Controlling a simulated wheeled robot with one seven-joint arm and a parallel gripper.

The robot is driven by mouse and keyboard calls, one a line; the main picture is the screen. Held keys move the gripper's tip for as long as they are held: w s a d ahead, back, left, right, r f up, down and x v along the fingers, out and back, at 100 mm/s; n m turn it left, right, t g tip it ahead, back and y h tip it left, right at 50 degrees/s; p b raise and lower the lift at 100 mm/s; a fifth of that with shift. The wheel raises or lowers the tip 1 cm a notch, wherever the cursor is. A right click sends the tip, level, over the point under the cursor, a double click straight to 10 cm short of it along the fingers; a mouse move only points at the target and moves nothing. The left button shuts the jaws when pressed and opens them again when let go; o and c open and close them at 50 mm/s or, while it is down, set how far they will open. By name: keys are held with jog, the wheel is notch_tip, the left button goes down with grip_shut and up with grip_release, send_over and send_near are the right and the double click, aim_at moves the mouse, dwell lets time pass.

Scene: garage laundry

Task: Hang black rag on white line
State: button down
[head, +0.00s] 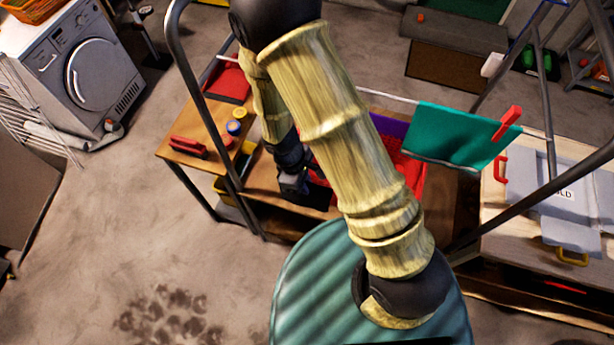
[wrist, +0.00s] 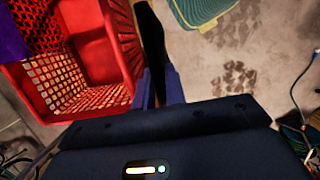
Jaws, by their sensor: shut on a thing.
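The black rag (wrist: 151,40) shows in the wrist view as a narrow dark strip between the fingers of my gripper (wrist: 160,88), which is shut on it.
The red basket (wrist: 118,45) is just left of my gripper in the wrist view, with purple cloth (wrist: 12,40) at its far left. A wooden table (head: 180,140) holds red and yellow items. Dark metal rails flank the arm. A washing machine (head: 85,65) stands upper left.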

jog(key=shift+s+a+b, duration=0.2)
jog(key=shift+s+a, duration=0.05)
jog(key=shift+s, duration=0.4)
jog(key=shift+s+a+b, duration=0.2)
jog(key=shift+s, duration=0.4)
jog(key=shift+w, duration=0.1)
